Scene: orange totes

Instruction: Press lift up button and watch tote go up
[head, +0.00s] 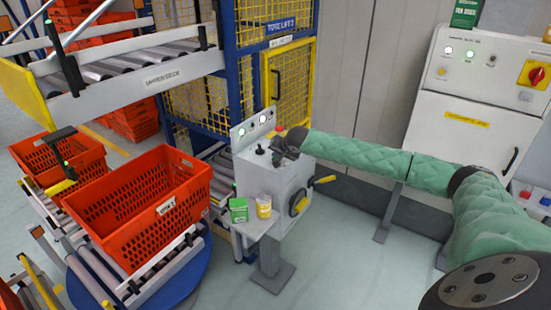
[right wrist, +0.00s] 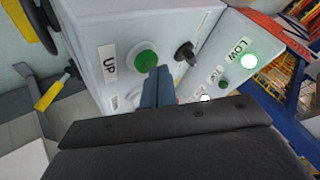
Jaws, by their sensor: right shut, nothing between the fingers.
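The grey control box (head: 262,178) stands on a pedestal in the middle of the head view. In the right wrist view, a green button (right wrist: 146,61) sits beside an "UP" label (right wrist: 111,63) on the box's face. My right gripper (right wrist: 158,75) is shut and empty, its fingertips close beside the green button; I cannot tell if they touch it. In the head view the right gripper (head: 284,154) is at the top of the box. An orange tote (head: 140,210) sits on the roller conveyor left of the box.
The blue and yellow caged tote lift (head: 270,25) stands behind the box. A green container (head: 238,209) and a yellow one (head: 264,206) stand on a small shelf. A white cabinet (head: 470,90) is at right. A second orange tote (head: 60,160) is at left.

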